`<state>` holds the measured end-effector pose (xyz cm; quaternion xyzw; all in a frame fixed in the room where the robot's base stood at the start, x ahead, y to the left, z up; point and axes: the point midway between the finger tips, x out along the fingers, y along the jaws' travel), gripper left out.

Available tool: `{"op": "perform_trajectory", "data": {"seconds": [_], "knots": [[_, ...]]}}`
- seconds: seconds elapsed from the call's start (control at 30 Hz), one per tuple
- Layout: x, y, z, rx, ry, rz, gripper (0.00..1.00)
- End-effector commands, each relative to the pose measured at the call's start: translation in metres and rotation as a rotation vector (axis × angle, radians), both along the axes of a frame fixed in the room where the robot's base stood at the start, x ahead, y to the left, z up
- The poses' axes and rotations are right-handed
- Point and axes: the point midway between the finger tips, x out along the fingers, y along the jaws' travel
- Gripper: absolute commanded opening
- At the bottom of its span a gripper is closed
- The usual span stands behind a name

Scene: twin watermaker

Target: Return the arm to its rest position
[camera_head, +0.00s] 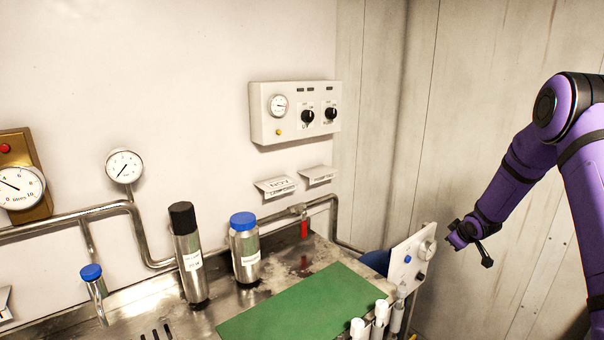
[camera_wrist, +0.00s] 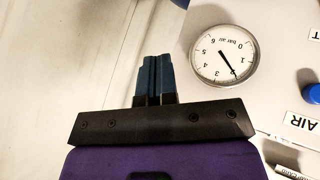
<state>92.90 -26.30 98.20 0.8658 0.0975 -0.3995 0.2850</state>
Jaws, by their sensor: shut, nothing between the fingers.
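My purple arm reaches in from the right in the head view. My gripper (camera_head: 455,240) hangs in the air beside a tilted white panel (camera_head: 408,262) with a round gauge and knobs. In the wrist view my gripper (camera_wrist: 156,62) has its two blue-grey fingers pressed together with nothing between them. Beyond the fingers, to the right, is a round pressure gauge marked "bar air" (camera_wrist: 223,53). The head view does not show clearly whether the gripper touches the panel.
A metal counter holds a green mat (camera_head: 300,306), a black-capped cylinder (camera_head: 190,262) and a blue-capped bottle (camera_head: 245,252). White-capped tubes (camera_head: 380,318) stand at its front right. A control box (camera_head: 294,112) hangs on the wall. The space along the right wall is open.

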Motion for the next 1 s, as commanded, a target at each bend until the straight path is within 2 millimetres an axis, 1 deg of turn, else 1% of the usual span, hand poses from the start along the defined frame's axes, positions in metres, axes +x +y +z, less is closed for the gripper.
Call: {"op": "perform_trajectory", "data": {"seconds": [0.03,0.07,0.1,0.17,0.2,0.27,0.3,0.37,0.5,0.67,0.8,0.87,1.0], "knots": [[-0.004,0.005,0.025,-0.005,-0.002,-0.016,0.00],[-0.007,0.007,0.037,-0.005,0.001,-0.029,0.00],[-0.012,0.011,0.053,-0.006,0.004,-0.044,0.00],[-0.020,0.017,0.075,-0.005,0.010,-0.068,0.00],[-0.026,0.020,0.091,-0.006,0.012,-0.083,0.00],[-0.036,0.027,0.113,-0.004,0.017,-0.107,0.00],[-0.043,0.031,0.127,-0.001,0.021,-0.122,0.00],[-0.055,0.037,0.148,0.002,0.025,-0.146,0.00],[-0.086,0.054,0.193,0.017,0.035,-0.197,0.00],[-0.127,0.073,0.237,0.042,0.050,-0.253,0.00],[-0.167,0.090,0.270,0.071,0.062,-0.300,0.00],[-0.185,0.097,0.283,0.085,0.069,-0.318,0.00],[-0.230,0.114,0.307,0.120,0.084,-0.356,0.00]]}}
